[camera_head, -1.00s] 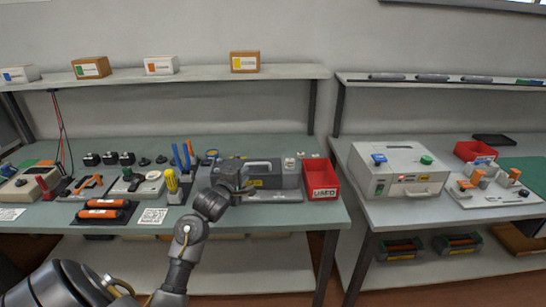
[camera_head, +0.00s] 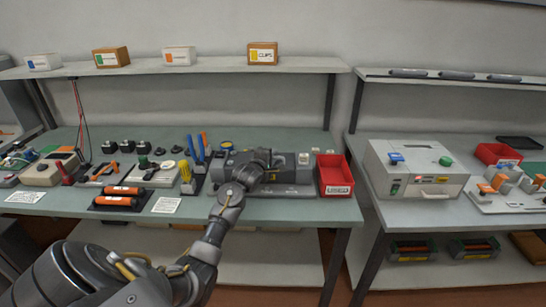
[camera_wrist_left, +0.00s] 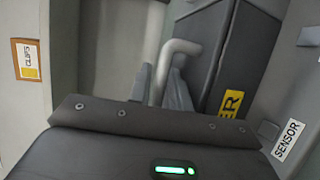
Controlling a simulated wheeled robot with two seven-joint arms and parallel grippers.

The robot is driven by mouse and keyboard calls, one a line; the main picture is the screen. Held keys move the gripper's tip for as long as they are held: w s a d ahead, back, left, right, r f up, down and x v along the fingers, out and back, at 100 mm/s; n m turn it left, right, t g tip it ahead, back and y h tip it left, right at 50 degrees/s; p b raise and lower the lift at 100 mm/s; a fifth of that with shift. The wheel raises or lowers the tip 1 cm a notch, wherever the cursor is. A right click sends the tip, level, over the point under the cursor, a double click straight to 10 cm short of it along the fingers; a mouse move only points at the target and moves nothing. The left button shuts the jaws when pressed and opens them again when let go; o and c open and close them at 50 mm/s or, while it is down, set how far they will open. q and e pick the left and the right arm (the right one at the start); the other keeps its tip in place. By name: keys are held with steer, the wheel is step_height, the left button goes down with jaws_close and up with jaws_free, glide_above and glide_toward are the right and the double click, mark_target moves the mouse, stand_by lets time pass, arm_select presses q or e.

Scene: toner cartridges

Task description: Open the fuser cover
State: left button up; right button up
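The fuser unit (camera_head: 297,174) is a dark grey box on the left bench, with a yellow label on its front. My left gripper (camera_head: 262,158) is at its cover and hides the handle in the head view. In the left wrist view, the dark cover (camera_wrist_left: 243,55) bears a yellow label ending in "ER". Its light grey bar handle (camera_wrist_left: 178,48) reaches down between the finger parts of my left gripper (camera_wrist_left: 162,88). The dark gripper body hides the fingertips' contact, so I cannot tell whether they are shut on the handle. My right gripper is out of view.
A red bin (camera_head: 332,172) stands right beside the fuser unit. Blue and yellow-handled tools (camera_head: 190,165) stand to its left. A roller tray (camera_head: 120,196) lies farther left. A white machine (camera_head: 415,172) stands on the right bench. A shelf (camera_head: 200,69) runs above the left bench.

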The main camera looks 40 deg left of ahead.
arm_select(q)
steer(key=shift+w+a+f, duration=0.1)
steer(key=shift+w, duration=0.2)
steer(key=shift+c, duration=0.7)
jaws_close()
